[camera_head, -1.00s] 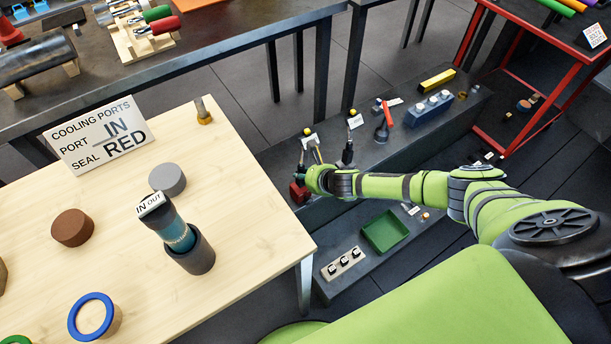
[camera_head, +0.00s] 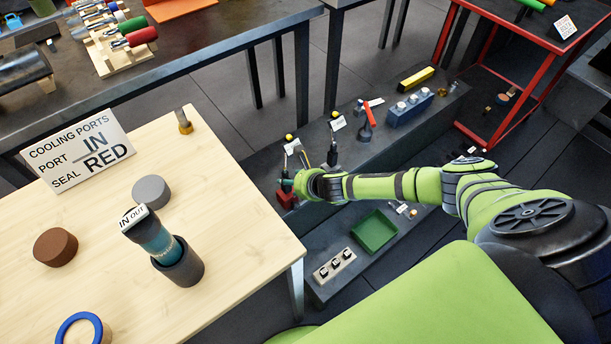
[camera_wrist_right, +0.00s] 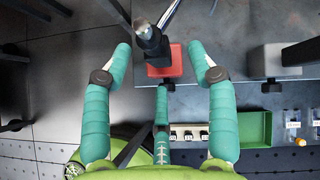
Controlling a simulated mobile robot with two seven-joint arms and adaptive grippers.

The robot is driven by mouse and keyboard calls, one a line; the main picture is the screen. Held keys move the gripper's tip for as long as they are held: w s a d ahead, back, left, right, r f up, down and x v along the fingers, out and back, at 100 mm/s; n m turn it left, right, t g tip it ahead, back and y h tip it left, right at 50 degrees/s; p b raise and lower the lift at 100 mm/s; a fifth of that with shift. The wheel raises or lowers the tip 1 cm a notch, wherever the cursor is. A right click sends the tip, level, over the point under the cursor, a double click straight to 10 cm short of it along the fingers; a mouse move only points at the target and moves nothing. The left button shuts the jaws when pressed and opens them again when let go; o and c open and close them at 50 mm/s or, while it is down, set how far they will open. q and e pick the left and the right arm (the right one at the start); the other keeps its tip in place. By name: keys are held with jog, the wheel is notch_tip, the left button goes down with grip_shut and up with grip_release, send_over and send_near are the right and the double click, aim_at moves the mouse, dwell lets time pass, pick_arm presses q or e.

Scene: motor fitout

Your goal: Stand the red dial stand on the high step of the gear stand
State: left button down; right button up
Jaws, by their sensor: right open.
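The red dial stand (camera_head: 286,199) has a square red base with a dark post and head. In the right wrist view its base (camera_wrist_right: 167,62) sits upright on the dark high step, near the step's edge. The gear stand is a dark two-level bench; the high step (camera_head: 376,148) is behind and the low step (camera_head: 343,246) in front. My right gripper (camera_head: 287,184) is at the left end of the high step. Its teal fingers (camera_wrist_right: 160,47) are spread on either side of the dial stand, with gaps visible. My left gripper is not in view.
Another dark dial stand (camera_head: 333,155) stands right of the gripper. A green tray (camera_head: 374,232) is on the low step. A wooden table (camera_head: 230,190) is left.

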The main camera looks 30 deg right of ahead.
jog(key=v, duration=1)
jog(key=shift+r, duration=0.25)
jog(key=shift+s, duration=0.15)
notch_tip(320, 180, down, 10)
jog(key=w+m, duration=0.1)
jog(key=m, duration=1.3)
jog(key=s+d+f+m+g+h+p, duration=0.2)
jog(key=s+f+m, duration=0.6)
jog(key=f+m, duration=0.2)
jog(key=s+a+f+m+g, duration=0.2)
jog(key=s+f+m, duration=0.2)
jog(key=s, duration=0.6)
jog(key=s+a+f+m+g, duration=0.1)
jog(key=s+f+m+g, duration=0.1)
jog(key=s+f+m, duration=0.2)
jog(key=s+a+f+m+g, duration=0.1)
jog(key=s+f+m, duration=0.3)
jog(key=s, duration=1.3)
jog(key=a+m, duration=0.1)
jog(key=m, duration=0.3)
jog(key=shift+s+a+g, duration=0.3)
jog(key=shift+g, duration=0.1)
